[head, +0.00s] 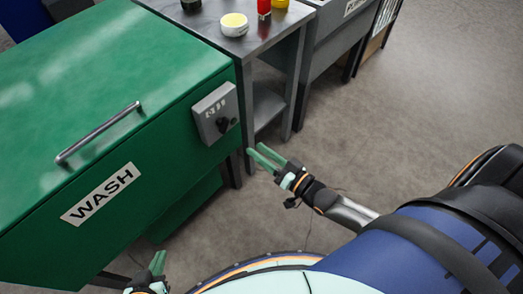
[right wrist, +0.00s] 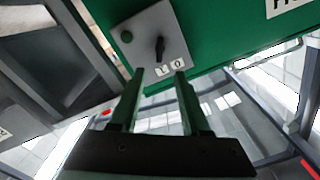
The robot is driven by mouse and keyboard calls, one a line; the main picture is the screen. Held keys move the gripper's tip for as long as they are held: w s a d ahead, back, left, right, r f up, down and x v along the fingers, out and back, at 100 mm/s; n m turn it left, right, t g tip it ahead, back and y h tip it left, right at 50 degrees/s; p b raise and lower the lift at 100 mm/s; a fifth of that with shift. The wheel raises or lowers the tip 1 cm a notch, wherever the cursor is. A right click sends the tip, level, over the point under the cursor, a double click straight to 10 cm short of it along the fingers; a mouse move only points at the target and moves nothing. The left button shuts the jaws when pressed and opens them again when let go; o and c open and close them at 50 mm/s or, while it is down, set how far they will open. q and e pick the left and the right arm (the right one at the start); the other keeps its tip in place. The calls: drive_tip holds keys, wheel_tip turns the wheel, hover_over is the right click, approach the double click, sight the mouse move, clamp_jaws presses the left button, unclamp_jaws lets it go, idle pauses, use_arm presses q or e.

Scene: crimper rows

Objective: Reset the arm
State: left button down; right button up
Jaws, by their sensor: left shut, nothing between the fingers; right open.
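My right gripper (head: 255,149) is open and empty in the head view, with green fingers pointing left toward the dark legs of the small table. Its two fingers stand apart in the right wrist view (right wrist: 160,75), with a switch box (right wrist: 152,35) beyond them. No contact with the box shows. My left gripper (head: 158,261) is at the bottom left of the head view, shut and empty, in front of the green wash machine (head: 150,60). Its arm is mostly out of frame.
The wash machine has a lid handle (head: 98,134), a WASH label (head: 101,193) and a grey switch box (head: 215,113) with a dark knob. A small grey table (head: 200,28) beside it holds a yellow-topped white tub (head: 234,24) and a red bottle (head: 264,7). The floor at right (head: 400,110) is clear.

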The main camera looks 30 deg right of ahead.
drive_tip(key=shift+s+d, duration=0.1)
idle(0.5)
drive_tip(key=s+a+f+n+g+h, duration=0.3)
drive_tip(key=s+a+f+n+g, duration=0.2)
drive_tip(key=s+a+g, duration=0.45)
use_arm(q)
drive_tip(key=s+a+r+p, duration=0.1)
drive_tip(key=a+r+p, duration=0.2)
drive_tip(key=r+p, duration=0.7)
drive_tip(key=p, duration=0.4)
drive_tip(key=shift+s+a+r+n+y, duration=0.2)
drive_tip(key=shift+s+r+n+y, duration=0.1)
drive_tip(key=shift+n+y, duration=0.1)
use_arm(e)
drive_tip(key=s+d+r+t, duration=0.1)
drive_tip(key=s+d+r, duration=0.1)
drive_tip(key=r, duration=0.3)
drive_tip(key=s+d+r+t, duration=0.1)
drive_tip(key=s+d+r, duration=0.1)
drive_tip(key=r, duration=0.3)
drive_tip(key=shift+d+m+h, duration=0.4)
drive_tip(key=shift+d, duration=0.45)
